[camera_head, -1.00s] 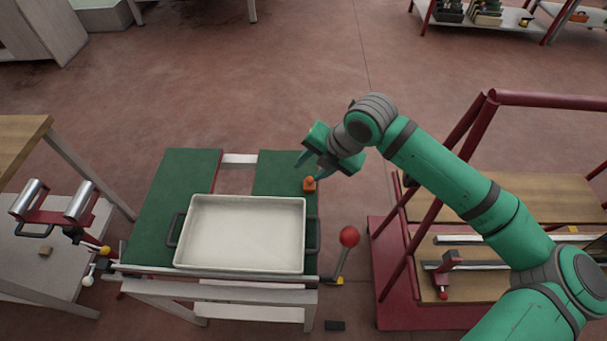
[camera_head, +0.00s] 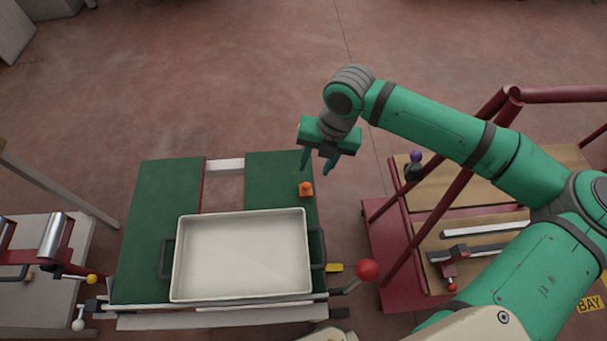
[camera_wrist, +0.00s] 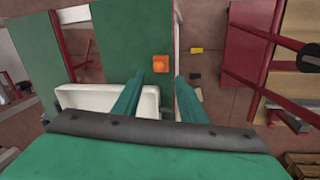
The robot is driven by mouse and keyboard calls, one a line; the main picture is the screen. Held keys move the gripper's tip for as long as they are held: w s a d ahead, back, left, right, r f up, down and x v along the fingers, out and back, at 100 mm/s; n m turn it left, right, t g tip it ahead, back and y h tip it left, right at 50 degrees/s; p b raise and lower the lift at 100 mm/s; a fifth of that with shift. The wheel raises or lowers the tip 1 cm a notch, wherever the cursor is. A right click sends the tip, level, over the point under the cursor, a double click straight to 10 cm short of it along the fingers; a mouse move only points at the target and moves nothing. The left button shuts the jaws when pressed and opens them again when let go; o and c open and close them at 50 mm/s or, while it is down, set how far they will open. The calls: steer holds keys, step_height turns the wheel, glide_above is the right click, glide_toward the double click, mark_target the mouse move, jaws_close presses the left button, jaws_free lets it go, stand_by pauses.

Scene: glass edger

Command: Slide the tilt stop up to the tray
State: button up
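A small orange block (camera_head: 306,189), which looks like the tilt stop, sits on the right green panel (camera_head: 271,166) of the table, a little behind the tray. The white rectangular tray (camera_head: 242,255) with dark side handles lies across the front of the green panels, apart from the block. My gripper (camera_head: 316,171) is open and empty, its fingers pointing down near the table's right edge, above and behind the block. In the wrist view the orange block (camera_wrist: 160,63) shows beyond the gap between the fingertips (camera_wrist: 170,84), and part of the tray (camera_wrist: 149,103) shows behind the fingers.
A red-knobbed lever (camera_head: 368,271) stands at the table's front right. A red-framed cart (camera_head: 376,240) with wooden boards stands to the right. A bench with metal rollers (camera_head: 52,237) is at the left. The green surface around the block is clear.

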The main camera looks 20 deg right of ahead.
mark_target(307, 184)
steer(key=f, duration=0.2)
steer(key=a+f, duration=0.1)
steer(key=f, duration=0.2)
steer(key=a+f, duration=0.1)
steer(key=f, duration=0.2)
steer(key=shift+a, duration=0.1)
steer(key=shift+f, duration=0.7)
steer(key=shift+w, duration=0.1)
steer(key=shift+w, duration=0.1)
steer(key=shift+c, duration=0.3)
